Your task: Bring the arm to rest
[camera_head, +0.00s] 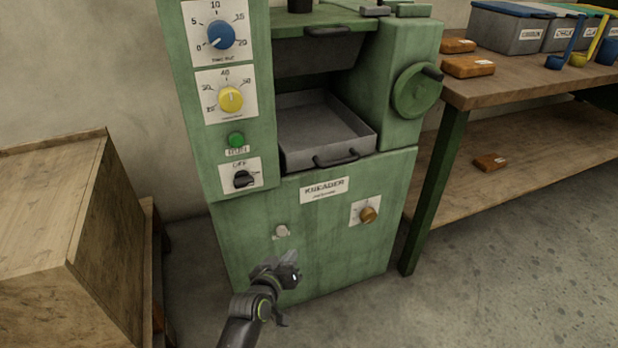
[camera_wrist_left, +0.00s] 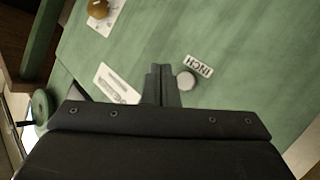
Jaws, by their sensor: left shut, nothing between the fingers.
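My left gripper (camera_head: 290,273) is in front of the lower green panel of the machine (camera_head: 330,245) in the head view. Its fingers are shut with nothing between them. In the left wrist view the closed fingers (camera_wrist_left: 162,80) point at the green panel, just beside a round pale button (camera_wrist_left: 186,80) and a label reading INCH (camera_wrist_left: 198,65). The pale button also shows in the head view (camera_head: 281,231), above the gripper. Whether the fingertips touch the panel cannot be told. My right gripper is not in view.
The machine has a blue dial (camera_head: 221,36), a yellow dial (camera_head: 230,98), a green button (camera_head: 236,140), a black switch (camera_head: 244,179), a brass knob (camera_head: 368,215) and a grey tray (camera_head: 365,140). A wooden crate (camera_head: 115,250) stands left, a workbench (camera_head: 520,85) right. Floor between is clear.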

